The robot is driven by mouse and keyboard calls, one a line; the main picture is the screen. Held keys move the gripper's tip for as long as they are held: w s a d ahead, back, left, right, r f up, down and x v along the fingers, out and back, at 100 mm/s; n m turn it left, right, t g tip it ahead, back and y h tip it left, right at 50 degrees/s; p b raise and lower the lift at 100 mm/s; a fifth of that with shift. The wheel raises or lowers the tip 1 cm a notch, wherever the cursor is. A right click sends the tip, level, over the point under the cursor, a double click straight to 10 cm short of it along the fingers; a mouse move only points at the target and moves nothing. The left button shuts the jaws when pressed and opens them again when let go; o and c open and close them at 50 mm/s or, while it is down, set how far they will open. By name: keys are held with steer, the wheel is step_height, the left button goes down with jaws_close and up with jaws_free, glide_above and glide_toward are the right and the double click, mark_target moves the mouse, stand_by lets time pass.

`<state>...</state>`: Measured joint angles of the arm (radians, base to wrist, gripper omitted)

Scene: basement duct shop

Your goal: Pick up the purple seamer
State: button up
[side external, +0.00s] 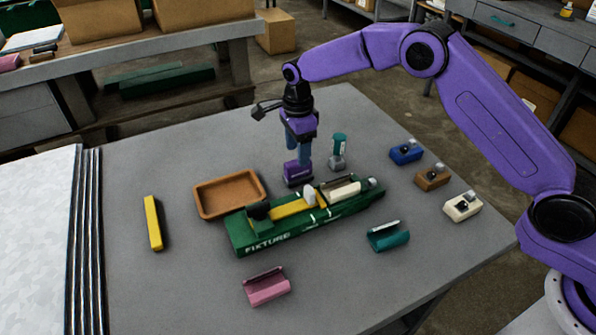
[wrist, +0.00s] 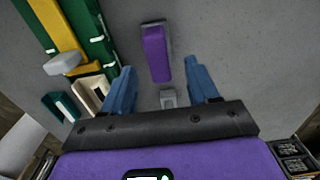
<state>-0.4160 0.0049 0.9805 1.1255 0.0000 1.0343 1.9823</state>
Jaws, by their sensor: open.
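The purple seamer (side external: 298,174) sits on the grey table just behind the green fixture. In the wrist view the purple seamer (wrist: 157,54) is a long block with a grey edge, lying ahead of the gap between my fingertips. My gripper (side external: 300,160) points down with its blue fingers close above the seamer. In the wrist view my gripper (wrist: 159,70) is open, one finger on each side, with nothing between them. In the side view the fingers overlap the seamer's top, so I cannot tell whether they touch it.
The green fixture (side external: 290,231) holds a yellow strip. A teal-topped tool (side external: 338,150) stands right of my gripper. An orange-brown tray (side external: 231,176) is left. Blue (side external: 406,151), brown (side external: 432,177), cream (side external: 462,206), teal (side external: 388,238) and pink (side external: 267,288) tools and a yellow bar (side external: 153,222) lie around.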

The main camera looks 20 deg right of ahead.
mark_target(298, 171)
step_height(298, 171, down, 5)
steer(key=shift+s+f, duration=0.1)
stand_by(0.3)
jaws_close()
